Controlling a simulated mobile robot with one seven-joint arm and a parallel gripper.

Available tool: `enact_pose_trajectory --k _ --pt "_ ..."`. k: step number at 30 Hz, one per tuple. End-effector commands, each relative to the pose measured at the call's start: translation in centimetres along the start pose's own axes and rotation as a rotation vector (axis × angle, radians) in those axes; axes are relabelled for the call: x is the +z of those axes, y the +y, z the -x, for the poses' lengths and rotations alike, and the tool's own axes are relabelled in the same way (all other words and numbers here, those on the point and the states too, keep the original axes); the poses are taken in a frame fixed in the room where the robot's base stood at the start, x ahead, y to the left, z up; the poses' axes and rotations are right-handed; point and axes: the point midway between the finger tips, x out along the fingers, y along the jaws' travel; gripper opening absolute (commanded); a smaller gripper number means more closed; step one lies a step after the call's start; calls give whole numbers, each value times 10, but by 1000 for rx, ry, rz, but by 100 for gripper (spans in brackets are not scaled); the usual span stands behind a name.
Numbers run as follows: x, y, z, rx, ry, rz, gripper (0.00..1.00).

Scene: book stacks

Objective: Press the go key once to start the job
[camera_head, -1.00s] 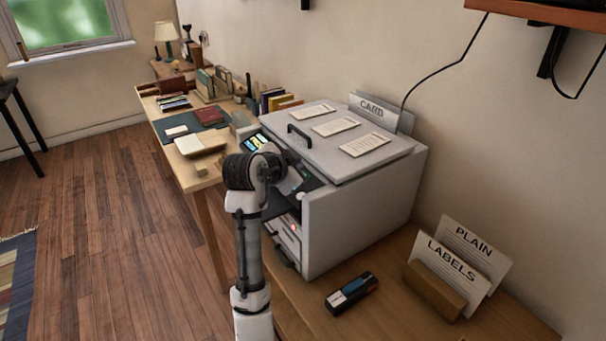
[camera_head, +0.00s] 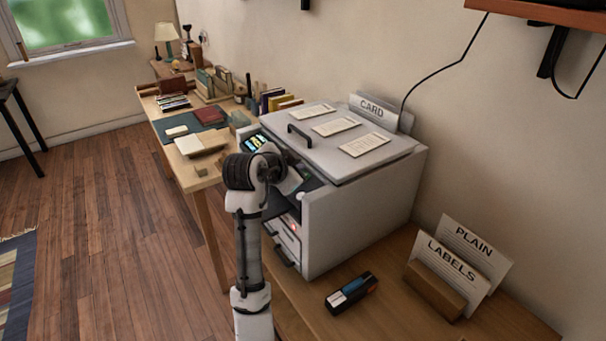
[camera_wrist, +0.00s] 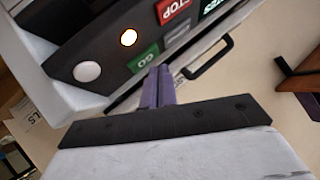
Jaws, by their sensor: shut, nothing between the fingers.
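The green go key (camera_wrist: 143,60), marked GO, is on the dark control panel of the grey copier (camera_head: 360,215). My gripper (camera_wrist: 160,72) has its purple fingers together with nothing between them. In the wrist view the fingertips are right beside the lower right edge of the go key. I cannot tell whether they touch it. In the head view my arm hides the go key and the fingertips.
A red STOP key (camera_wrist: 172,10), a white round button (camera_wrist: 87,71) and a glowing round light (camera_wrist: 128,37) are close by on the panel. The copier lid handle (camera_head: 299,133) stands up behind. A dark cartridge box (camera_head: 351,291) lies on the table in front.

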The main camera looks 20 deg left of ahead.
Motion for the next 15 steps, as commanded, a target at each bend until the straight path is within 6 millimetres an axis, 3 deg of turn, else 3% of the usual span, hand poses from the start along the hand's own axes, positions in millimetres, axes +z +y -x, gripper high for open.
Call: enact_pose_trajectory --k 15 --pt "5 5 -6 0 0 0 0"
